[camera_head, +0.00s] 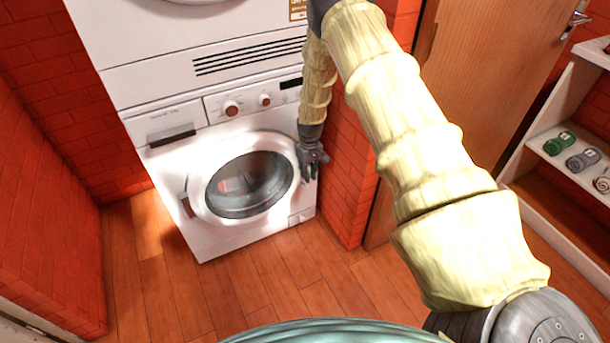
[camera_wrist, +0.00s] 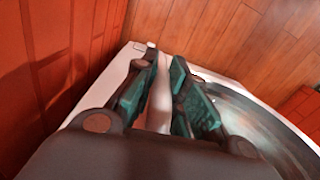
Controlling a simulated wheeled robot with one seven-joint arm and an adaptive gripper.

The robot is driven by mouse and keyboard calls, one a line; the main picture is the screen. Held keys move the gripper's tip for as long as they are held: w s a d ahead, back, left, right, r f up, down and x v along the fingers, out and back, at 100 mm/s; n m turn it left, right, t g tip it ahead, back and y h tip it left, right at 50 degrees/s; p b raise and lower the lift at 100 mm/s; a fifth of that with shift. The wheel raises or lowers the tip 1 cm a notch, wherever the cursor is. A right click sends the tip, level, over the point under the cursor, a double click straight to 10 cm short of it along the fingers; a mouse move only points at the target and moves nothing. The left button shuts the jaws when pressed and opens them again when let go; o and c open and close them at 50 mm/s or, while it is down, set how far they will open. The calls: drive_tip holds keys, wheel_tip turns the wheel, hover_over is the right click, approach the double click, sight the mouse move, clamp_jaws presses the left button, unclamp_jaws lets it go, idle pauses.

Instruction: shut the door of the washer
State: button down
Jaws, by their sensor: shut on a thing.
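The white washer (camera_head: 175,160) stands against the brick wall, under another white appliance. The door lies close to the washer front; I cannot tell whether a gap is left. My gripper (camera_head: 312,166) is at the right edge of the door. In the wrist view my gripper (camera_wrist: 165,75) has its teal-padded fingers on both sides of a pale strip, seemingly the door's rim (camera_wrist: 160,105), with glass (camera_wrist: 245,115) to the right.
A red brick pillar (camera_head: 350,165) stands right of the washer, close to my gripper. Beyond it are a wooden door (camera_head: 480,60) and a white shelf (camera_head: 545,150) with small rolled items. The wooden floor (camera_head: 240,285) before the washer is clear.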

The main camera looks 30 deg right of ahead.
drive_tip(key=shift+w+d+r, duration=0.15)
drive_tip(key=shift+w+d, duration=0.1)
drive_tip(key=shift+w, duration=0.15)
drive_tip(key=c, duration=1.4)
unclamp_jaws()
drive_tip(key=shift+w, duration=0.1)
drive_tip(key=shift+w+a, duration=0.2)
drive_tip(key=shift+a, duration=0.2)
drive_tip(key=shift+s+d, duration=0.15)
drive_tip(key=shift+s, duration=0.05)
wheel_tip(320, 180, up, 12)
drive_tip(key=shift+f, duration=0.1)
